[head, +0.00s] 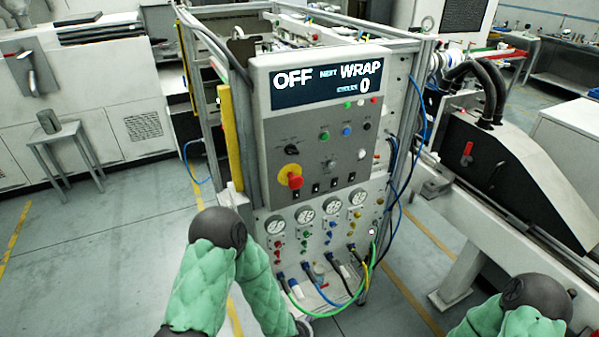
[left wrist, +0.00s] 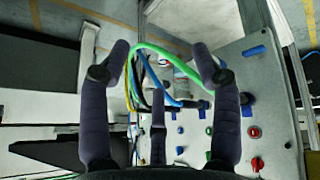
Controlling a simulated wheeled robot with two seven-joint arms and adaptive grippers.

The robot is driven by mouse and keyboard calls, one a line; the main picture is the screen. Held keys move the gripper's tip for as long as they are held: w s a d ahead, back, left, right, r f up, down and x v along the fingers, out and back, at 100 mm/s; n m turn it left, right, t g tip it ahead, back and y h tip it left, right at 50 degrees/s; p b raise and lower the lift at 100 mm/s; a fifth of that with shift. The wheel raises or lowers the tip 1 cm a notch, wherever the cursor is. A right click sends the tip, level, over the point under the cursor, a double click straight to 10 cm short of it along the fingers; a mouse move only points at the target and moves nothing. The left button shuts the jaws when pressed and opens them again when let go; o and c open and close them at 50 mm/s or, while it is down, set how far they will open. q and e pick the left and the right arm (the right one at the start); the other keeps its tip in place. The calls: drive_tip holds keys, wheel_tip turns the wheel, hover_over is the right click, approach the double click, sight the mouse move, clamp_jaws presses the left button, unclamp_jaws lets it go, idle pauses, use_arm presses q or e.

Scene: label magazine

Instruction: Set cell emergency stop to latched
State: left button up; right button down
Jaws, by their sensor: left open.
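The emergency stop (head: 294,179) is a red mushroom button on a round yellow base, at the lower left of the grey control panel (head: 270,140) in the head view. I cannot tell from its look whether it is pressed in. I cannot make it out in the left wrist view. My left gripper (left wrist: 160,80) is open and empty, its dark fingers spread in front of the lower panel with its hoses. In the head view my left arm bends down below the button, and its fingers are out of frame. My right gripper is out of view.
The display (head: 328,82) reads OFF, NEXT WRAP, CYCLES 0. Below the control panel are gauges (head: 305,214), small coloured knobs and a looping green hose (head: 372,262). A yellow strip (head: 229,135) and frame post stand left of the panel.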

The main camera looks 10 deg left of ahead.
sight(297, 184)
use_arm(q)
drive_tip(key=w+d+r+n+t+y+p, duration=0.1)
drive_tip(key=w+r+t+y+p, duration=0.3)
drive_tip(key=r, duration=1)
drive_tip(key=w+r+n+t+y+p, duration=0.15)
drive_tip(key=w+r+t+p, duration=0.35)
drive_tip(key=r, duration=0.8)
drive_tip(key=s+r+n+g+y+p, duration=0.1)
drive_tip(key=s+r+y+p, duration=0.15)
drive_tip(key=r, duration=0.75)
drive_tip(key=s+r+n+y+p, duration=0.15)
drive_tip(key=r+y, duration=0.25)
drive_tip(key=r, duration=0.6)
drive_tip(key=x, duration=1)
drive_tip(key=shift+w+d+f, duration=0.15)
drive_tip(key=shift+w, duration=0.25)
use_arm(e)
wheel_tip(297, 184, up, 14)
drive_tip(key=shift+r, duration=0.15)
